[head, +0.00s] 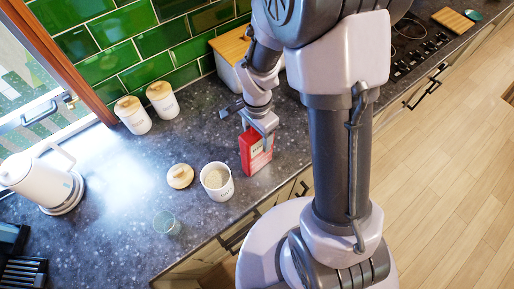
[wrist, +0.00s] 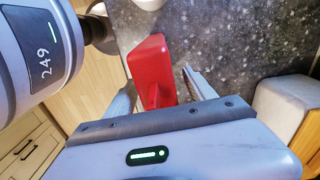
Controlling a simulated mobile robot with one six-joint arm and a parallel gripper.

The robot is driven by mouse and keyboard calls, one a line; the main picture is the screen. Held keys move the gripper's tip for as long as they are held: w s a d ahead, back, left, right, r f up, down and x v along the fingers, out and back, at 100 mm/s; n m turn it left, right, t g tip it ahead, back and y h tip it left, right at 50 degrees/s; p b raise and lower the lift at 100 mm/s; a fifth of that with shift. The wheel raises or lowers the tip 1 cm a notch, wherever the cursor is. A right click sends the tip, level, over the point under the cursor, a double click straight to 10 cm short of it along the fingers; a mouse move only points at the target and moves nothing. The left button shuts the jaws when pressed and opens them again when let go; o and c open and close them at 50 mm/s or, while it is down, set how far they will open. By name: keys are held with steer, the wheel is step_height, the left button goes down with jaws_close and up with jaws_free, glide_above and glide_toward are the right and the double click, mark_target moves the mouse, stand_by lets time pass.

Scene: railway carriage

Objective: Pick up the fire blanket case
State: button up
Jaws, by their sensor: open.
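The fire blanket case (head: 254,157) is a red box with a pale marking on its front. It stands upright on the dark speckled worktop near the front edge. My gripper (head: 260,130) is right above it, pointing down. In the wrist view the red case (wrist: 150,58) shows between the two spread fingers of my gripper (wrist: 160,88). One finger is on each side, with a visible gap at the right finger. I cannot tell whether the left finger touches it. The gripper hides part of the case's top in the head view.
An open white canister (head: 217,190) stands just left of the case, with its wooden lid (head: 180,176) beside it. A wooden-lidded bin (head: 232,46) stands behind.

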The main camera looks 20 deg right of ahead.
steer(key=shift+s, duration=0.1)
steer(key=shift+c, duration=0.4)
jaws_close()
steer(key=shift+r, duration=0.1)
